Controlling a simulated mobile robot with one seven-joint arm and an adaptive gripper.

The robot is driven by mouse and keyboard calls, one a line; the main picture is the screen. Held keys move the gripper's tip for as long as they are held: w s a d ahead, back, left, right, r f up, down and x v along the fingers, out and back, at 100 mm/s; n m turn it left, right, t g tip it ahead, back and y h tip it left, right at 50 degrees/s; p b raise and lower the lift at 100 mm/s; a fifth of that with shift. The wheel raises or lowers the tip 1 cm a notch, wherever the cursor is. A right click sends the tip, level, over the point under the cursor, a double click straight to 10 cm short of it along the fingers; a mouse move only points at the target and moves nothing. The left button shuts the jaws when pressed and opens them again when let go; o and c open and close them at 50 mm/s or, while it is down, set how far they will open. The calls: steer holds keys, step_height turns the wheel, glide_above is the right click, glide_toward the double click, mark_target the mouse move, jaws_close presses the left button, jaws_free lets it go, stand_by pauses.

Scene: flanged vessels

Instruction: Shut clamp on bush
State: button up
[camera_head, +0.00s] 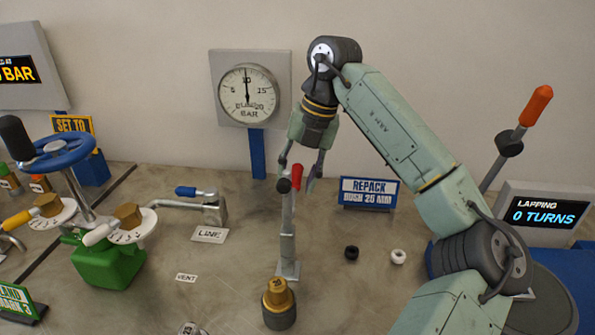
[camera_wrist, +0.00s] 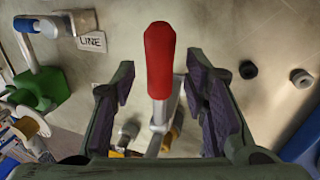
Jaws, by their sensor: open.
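The clamp (camera_head: 288,225) is a grey upright lever with a red-tipped handle (camera_head: 296,177), standing on a small foot on the bench. The handle points up. A brass bush (camera_head: 278,295) sits in a dark round base just in front of the clamp foot. My gripper (camera_head: 300,172) points down at the handle's top, its fingers open on either side of it. In the wrist view the red handle (camera_wrist: 160,60) lies between the two open fingers, with a gap on each side. The bush is mostly hidden there behind the clamp and gripper.
A black ring (camera_head: 351,253) and a white ring (camera_head: 398,257) lie to the right on the bench. A REPACK sign (camera_head: 369,192) and a pressure gauge (camera_head: 248,93) stand behind. A green valve with a blue handwheel (camera_head: 66,152) stands left.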

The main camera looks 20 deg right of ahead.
steer(key=shift+c, duration=0.6)
jaws_close()
stand_by(0.3)
